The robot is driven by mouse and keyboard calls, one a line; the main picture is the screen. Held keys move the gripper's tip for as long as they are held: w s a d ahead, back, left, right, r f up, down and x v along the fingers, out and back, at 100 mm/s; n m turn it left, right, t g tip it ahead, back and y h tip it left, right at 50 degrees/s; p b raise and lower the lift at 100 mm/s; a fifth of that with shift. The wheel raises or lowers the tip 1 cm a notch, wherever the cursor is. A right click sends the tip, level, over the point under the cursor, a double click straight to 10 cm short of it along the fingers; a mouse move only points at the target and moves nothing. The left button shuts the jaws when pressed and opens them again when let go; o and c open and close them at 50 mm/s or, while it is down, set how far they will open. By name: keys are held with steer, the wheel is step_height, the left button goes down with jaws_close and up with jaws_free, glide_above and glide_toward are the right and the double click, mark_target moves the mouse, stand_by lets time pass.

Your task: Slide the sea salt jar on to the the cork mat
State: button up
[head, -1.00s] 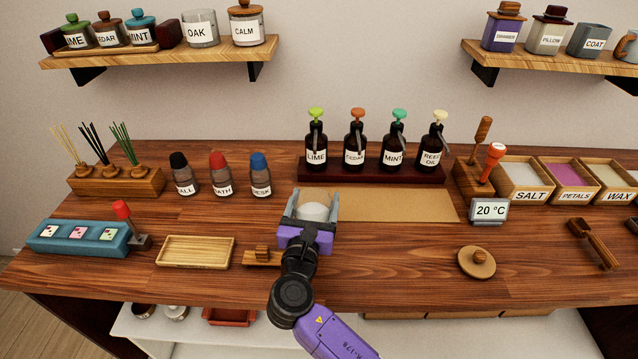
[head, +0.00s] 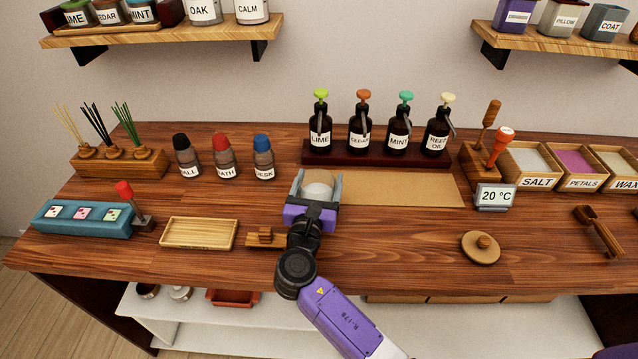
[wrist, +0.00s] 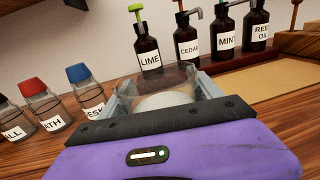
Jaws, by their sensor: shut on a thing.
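The sea salt jar (head: 319,190) is a clear glass jar with white contents, upright between the fingers of my gripper (head: 315,184). It also shows in the wrist view (wrist: 165,98), partly hidden behind the gripper's dark edge; its label is not visible. My gripper is shut on it from the front. The flat tan cork mat (head: 400,188) lies in front of the pump bottles. The jar is at the mat's left end; whether its base rests on the mat is hidden by my gripper.
Pump bottles (head: 397,132) stand on a dark rack behind the mat. Capped bottles (head: 224,158) stand to the left. A temperature display (head: 495,197) stands by the mat's right end. A wooden tray (head: 198,233) and round cork lid (head: 481,247) lie nearer. The mat's middle and right are clear.

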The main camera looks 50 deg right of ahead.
steer(key=shift+w+a+f+b+x, duration=0.1)
steer(key=shift+w+b+x, duration=0.1)
steer(key=shift+x, duration=1.5)
steer(key=shift+w+a+f+b+x, duration=0.1)
steer(key=shift+w+a+x, duration=0.1)
steer(key=shift+x, duration=1.55)
steer(key=shift+w+a+b+x, duration=0.15)
steer(key=shift+w+x, duration=0.1)
steer(key=shift+x, duration=1.45)
steer(key=shift+d, duration=0.15)
steer(key=shift+f+b, duration=0.45)
steer(key=shift+f, duration=0.1)
steer(key=o, duration=2)
steer(key=shift+o, duration=0.2)
steer(key=shift+f, duration=0.15)
